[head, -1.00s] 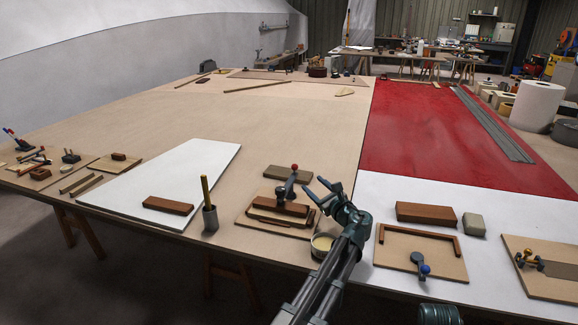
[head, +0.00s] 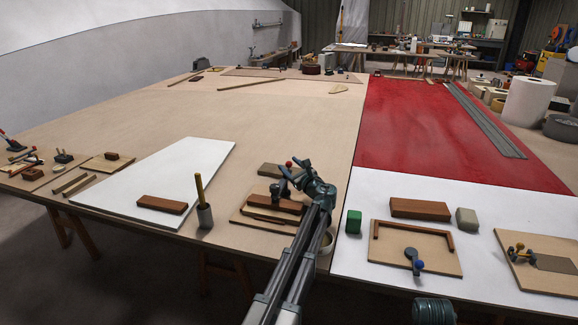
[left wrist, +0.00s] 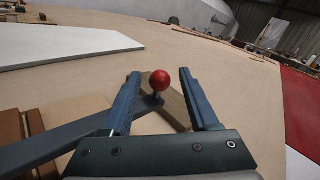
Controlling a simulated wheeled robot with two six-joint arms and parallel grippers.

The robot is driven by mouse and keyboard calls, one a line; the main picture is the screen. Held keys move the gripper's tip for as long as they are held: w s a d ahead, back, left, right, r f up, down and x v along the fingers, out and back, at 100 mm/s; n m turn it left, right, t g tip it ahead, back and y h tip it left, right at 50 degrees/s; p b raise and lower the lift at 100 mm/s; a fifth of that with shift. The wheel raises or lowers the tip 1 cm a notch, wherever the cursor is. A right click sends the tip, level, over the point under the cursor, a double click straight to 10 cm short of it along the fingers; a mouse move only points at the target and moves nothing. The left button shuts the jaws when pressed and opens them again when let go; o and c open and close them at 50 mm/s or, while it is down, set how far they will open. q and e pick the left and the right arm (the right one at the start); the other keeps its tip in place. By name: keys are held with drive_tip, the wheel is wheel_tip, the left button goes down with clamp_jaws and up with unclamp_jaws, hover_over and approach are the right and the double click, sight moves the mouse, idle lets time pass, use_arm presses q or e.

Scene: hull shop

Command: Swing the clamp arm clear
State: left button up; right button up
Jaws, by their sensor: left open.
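The clamp arm (left wrist: 70,140) is a grey bar ending in a red ball knob (left wrist: 159,80) in the left wrist view. The knob also shows in the head view (head: 289,164), above a wooden fixture board (head: 240,216) with reddish-brown blocks. My left gripper (left wrist: 155,95) is open, its two blue fingers on either side of the knob with gaps visible. In the head view the left gripper (head: 289,177) is at the clamp and hides part of it.
The table behind is largely clear.

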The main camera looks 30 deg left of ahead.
use_arm(q)
drive_tip(key=shift+w+a, duration=0.2)
drive_tip(key=shift+a, duration=0.2)
clamp_jaws()
idle(1.3)
